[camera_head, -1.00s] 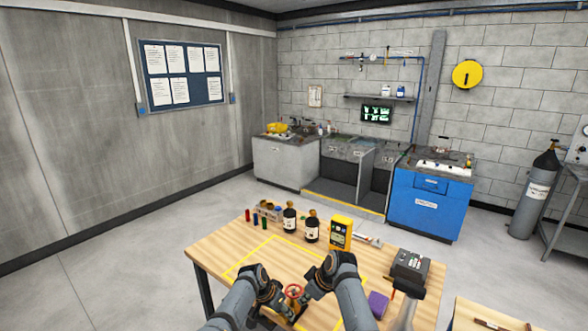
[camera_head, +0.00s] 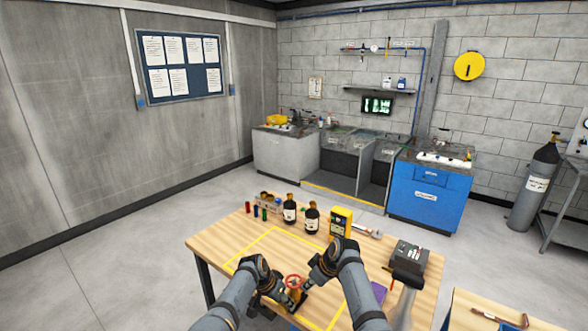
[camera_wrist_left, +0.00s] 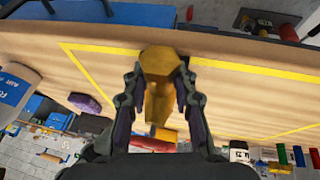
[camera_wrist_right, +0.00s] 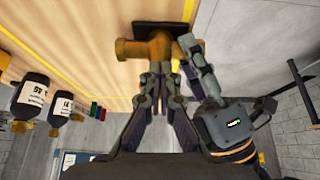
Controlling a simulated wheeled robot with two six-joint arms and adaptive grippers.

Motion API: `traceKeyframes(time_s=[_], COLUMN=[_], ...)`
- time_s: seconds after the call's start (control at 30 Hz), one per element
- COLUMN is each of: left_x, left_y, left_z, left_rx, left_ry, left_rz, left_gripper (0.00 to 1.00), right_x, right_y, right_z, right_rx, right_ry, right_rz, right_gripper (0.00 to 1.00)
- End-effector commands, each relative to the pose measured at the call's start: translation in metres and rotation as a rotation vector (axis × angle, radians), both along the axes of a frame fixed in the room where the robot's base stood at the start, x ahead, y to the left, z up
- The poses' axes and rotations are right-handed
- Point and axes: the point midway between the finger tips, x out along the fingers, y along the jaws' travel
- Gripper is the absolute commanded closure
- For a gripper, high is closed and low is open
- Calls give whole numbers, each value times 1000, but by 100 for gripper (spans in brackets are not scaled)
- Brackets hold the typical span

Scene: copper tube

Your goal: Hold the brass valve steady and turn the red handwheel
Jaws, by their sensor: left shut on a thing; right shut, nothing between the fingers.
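The brass valve (camera_head: 295,297) stands on the table within the yellow outline, with the red handwheel (camera_head: 293,281) on top. It also shows in the left wrist view (camera_wrist_left: 160,62) and, on a dark base, in the right wrist view (camera_wrist_right: 150,50). My left gripper (camera_head: 276,297) is shut on the valve's brass body from the left. My right gripper (camera_head: 310,281) is shut and empty, just right of the handwheel. In the right wrist view its fingertips (camera_wrist_right: 158,72) are close to the valve; I cannot tell if they touch. The handwheel is hidden there.
Two dark bottles (camera_head: 290,210), a yellow meter (camera_head: 340,222) and small coloured cylinders (camera_head: 256,211) stand along the table's back. A grey-black device (camera_head: 409,255) and a purple block (camera_head: 378,291) are at right. The table's left part is clear.

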Motion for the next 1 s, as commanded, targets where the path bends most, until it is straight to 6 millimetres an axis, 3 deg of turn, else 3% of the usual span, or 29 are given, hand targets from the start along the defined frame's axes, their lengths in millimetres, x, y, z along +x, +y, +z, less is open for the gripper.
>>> traceKeyframes(time_s=[0.5, 1.0], left_x=[0, -1], left_y=[-1, -1], left_z=[0, 0], left_rx=[-1, -2], left_ry=[1, 2], left_rz=[-2, -2], left_gripper=[100, 100], right_x=[14, 16], right_y=[-6, -6], right_z=[1, 1], right_rx=[2, 3], right_ry=[-3, -3], right_rz=[-2, 0], right_gripper=[100, 100])
